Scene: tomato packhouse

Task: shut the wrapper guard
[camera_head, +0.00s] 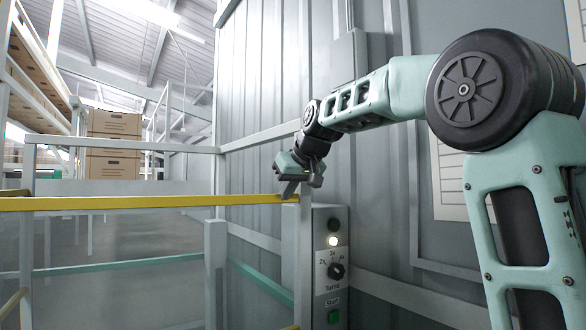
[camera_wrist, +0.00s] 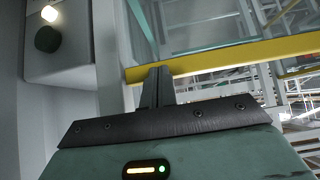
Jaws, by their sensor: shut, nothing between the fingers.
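The wrapper guard appears to be the barred frame with a yellow top rail (camera_head: 130,202) that crosses the left half of the head view. The rail's right end meets or lies very close to a pale post (camera_head: 305,225); I cannot tell whether it is latched. My gripper (camera_head: 288,193) is at that right end, fingers pointing down. In the wrist view my gripper (camera_wrist: 157,74) has its fingers together and empty, at the edge of the yellow rail (camera_wrist: 230,56). Contact with the rail looks likely but is not certain.
A control box (camera_head: 331,280) with a lit lamp, a knob and a green button stands just right of the post. A corrugated grey wall (camera_head: 262,85) rises behind. Stacked cartons (camera_head: 113,124) stand at the back left. Open floor (camera_head: 110,240) shows beyond the rails.

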